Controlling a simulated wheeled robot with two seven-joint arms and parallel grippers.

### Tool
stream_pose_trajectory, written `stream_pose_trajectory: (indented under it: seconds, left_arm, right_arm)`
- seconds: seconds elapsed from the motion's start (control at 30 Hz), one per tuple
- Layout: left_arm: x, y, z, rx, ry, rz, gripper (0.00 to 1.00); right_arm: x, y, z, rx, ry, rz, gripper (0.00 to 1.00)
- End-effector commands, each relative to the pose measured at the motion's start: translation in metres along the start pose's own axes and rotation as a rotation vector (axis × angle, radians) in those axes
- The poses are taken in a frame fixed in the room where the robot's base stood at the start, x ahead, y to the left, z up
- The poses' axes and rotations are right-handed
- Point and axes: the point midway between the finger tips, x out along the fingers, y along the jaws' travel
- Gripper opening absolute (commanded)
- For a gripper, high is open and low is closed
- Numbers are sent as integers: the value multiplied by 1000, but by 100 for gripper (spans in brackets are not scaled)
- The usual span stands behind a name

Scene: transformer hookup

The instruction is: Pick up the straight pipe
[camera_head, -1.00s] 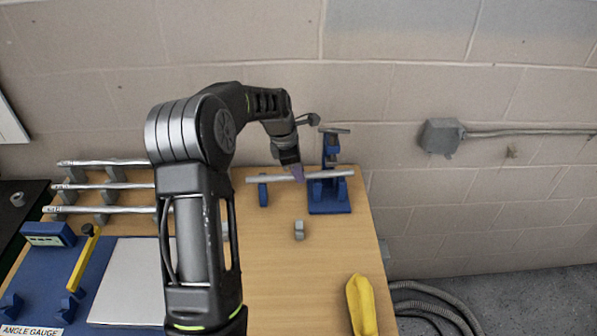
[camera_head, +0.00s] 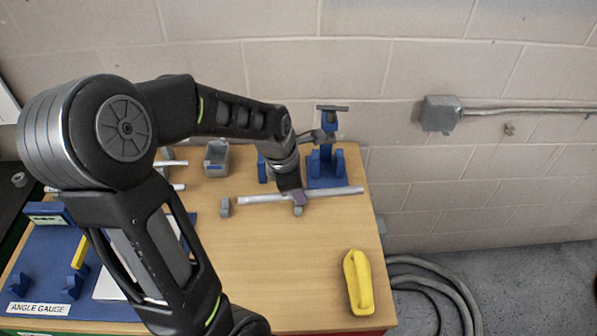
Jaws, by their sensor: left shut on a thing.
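The straight pipe (camera_head: 335,192), a light grey tube, lies roughly level across the picture in front of the blue stand (camera_head: 327,170). My left gripper (camera_head: 295,197) is shut on it near its middle, pointing down. Two small grey supports show close by: one beside the pipe's left end (camera_head: 225,207), one just under the gripper (camera_head: 298,210). I cannot tell whether the pipe touches them. The fingertips partly hide the grip. My right gripper is not in view.
A grey box (camera_head: 217,159) stands at the back of the wooden table (camera_head: 270,260). A yellow object (camera_head: 357,282) lies at the front right. My left arm covers part of the angle gauge board (camera_head: 40,270) and rack pipes (camera_head: 172,163). The table's middle front is clear.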

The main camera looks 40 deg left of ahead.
Motion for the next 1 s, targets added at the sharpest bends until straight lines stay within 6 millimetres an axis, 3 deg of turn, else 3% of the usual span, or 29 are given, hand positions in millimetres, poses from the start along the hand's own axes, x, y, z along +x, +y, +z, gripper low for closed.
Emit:
stream_pose_trajectory:
  seconds: [0.23,1.0]
  left_arm:
    - [-2,-10,0,2,0,1,0]
    - [4,-4,7,21,1,-10,0]
  right_arm:
    - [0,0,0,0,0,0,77]
    - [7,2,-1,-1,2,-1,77]
